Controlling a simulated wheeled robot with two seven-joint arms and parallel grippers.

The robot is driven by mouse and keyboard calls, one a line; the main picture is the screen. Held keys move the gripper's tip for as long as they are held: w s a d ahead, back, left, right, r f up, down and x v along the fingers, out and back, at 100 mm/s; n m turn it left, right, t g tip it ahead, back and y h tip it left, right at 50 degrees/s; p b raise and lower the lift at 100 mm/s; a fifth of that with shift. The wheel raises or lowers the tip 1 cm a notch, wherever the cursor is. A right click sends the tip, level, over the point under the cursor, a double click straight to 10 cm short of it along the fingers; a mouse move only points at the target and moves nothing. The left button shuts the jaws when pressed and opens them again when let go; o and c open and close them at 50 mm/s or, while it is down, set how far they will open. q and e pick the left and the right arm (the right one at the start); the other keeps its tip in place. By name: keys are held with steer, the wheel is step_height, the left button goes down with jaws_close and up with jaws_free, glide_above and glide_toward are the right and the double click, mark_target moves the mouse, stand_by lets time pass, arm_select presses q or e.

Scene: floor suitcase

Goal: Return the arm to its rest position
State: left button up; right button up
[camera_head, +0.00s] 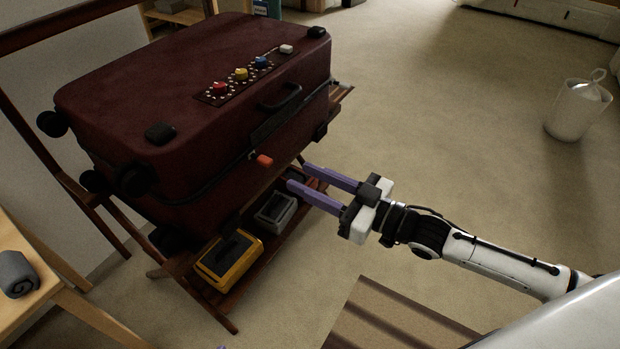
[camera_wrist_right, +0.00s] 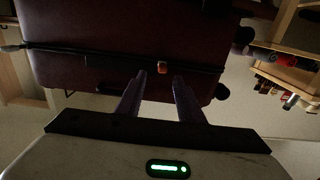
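My right gripper (camera_head: 300,176) is in the middle of the head view, its two purple fingers apart with nothing between them. It points left at the dark red suitcase (camera_head: 200,90), which lies shut on a wooden rack. A small orange tab (camera_head: 264,160) sits on the suitcase's front side, a short way from the fingertips. In the right wrist view the open fingers (camera_wrist_right: 160,85) point at the suitcase (camera_wrist_right: 110,35), with the orange tab (camera_wrist_right: 163,68) between the tips in the picture. My left gripper does not clearly show; only a tiny purple bit appears at the bottom edge.
A yellow case (camera_head: 228,262) and a grey case (camera_head: 275,212) lie on the rack's lower shelf. A wooden table (camera_head: 50,300) with a rolled grey cloth (camera_head: 17,273) stands at left. A white bin (camera_head: 578,110) stands at right. The carpet between is clear.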

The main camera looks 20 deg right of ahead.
steer(key=s+a+f+m+g+h, duration=0.2)
steer(key=s+a+f+g+h, duration=0.1)
steer(key=s+f+h, duration=0.3)
steer(key=s+d+f+m+g+h, duration=0.1)
steer(key=s+d+f+g, duration=0.15)
steer(key=s, duration=0.35)
steer(key=s+d+f+m+g+h, duration=0.1)
steer(key=s+d+f+g+h, duration=0.15)
steer(key=s, duration=0.45)
steer(key=s+d+f+m+g+h, duration=0.1)
steer(key=s+d+f+g, duration=0.15)
steer(key=s, duration=0.35)
steer(key=w+a+f+t+y, duration=0.2)
steer(key=w+a+t+y, duration=0.25)
steer(key=a, duration=0.55)
arm_select(q)
steer(key=s+a+r+y+p, duration=0.1)
steer(key=a+r+p, duration=0.2)
steer(key=r+p, duration=0.9)
steer(key=p, duration=0.8)
steer(key=shift+s+a+r+t+p, duration=0.15)
steer(key=shift+s+a+t+p, duration=0.15)
steer(key=shift+s+a, duration=0.1)
arm_select(e)
steer(key=d+r+h, duration=0.2)
steer(key=d+r, duration=0.1)
steer(key=r, duration=0.9)
steer(key=shift+s+d+r, duration=0.2)
steer(key=shift+s+r, duration=0.1)
